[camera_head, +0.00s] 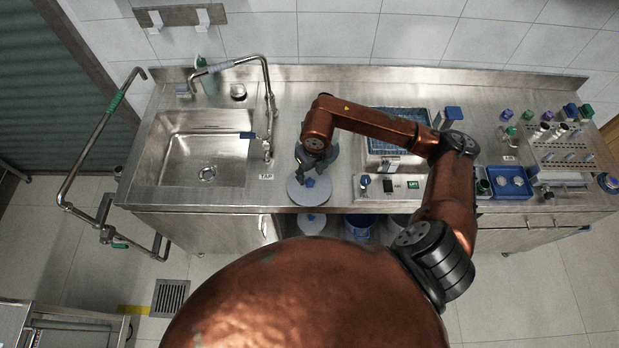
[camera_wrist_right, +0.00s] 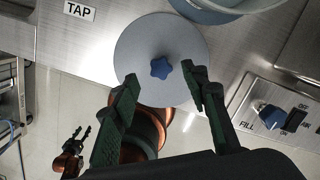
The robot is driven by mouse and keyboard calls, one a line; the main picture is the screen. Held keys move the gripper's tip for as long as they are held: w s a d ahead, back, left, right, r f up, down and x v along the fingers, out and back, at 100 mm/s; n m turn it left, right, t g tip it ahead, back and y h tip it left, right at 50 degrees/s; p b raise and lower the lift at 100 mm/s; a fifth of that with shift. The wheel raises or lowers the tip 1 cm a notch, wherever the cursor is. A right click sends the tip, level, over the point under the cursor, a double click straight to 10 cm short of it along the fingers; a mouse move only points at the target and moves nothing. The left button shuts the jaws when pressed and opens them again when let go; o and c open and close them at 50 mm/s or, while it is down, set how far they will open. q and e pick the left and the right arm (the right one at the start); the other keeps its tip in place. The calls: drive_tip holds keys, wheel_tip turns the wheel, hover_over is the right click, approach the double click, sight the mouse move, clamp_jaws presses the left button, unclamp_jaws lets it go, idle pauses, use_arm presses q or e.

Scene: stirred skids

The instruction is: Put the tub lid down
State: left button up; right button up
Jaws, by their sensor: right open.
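The tub lid (camera_head: 305,195) is a flat grey disc with a blue star-shaped knob (camera_wrist_right: 161,68). It lies level at the counter's front edge, near the TAP label; I cannot tell whether it touches the steel. My right gripper (camera_head: 309,178) is above it and open. In the right wrist view its fingertips (camera_wrist_right: 160,72) stand on either side of the knob, with gaps showing. The round grey-blue tub (camera_wrist_right: 207,14) is just behind the lid, partly hidden by my arm in the head view. My left gripper (camera_wrist_right: 82,133) shows small at lower left in the wrist view, fingers apart.
The sink (camera_head: 205,150) and its tap are left of the lid. A switch panel (camera_head: 395,186) with a FILL knob stands close on the right. A blue basket (camera_head: 398,122) is behind it. A blue tray (camera_head: 510,182) and a rack are farther right.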

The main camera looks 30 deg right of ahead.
sight(312, 185)
wheel_tip(312, 185, up, 8)
drive_tip(key=shift+s+f+b, duration=0.15)
drive_tip(key=shift+s+b, duration=0.15)
drive_tip(key=shift+s, duration=0.15)
drive_tip(key=shift+f, duration=0.1)
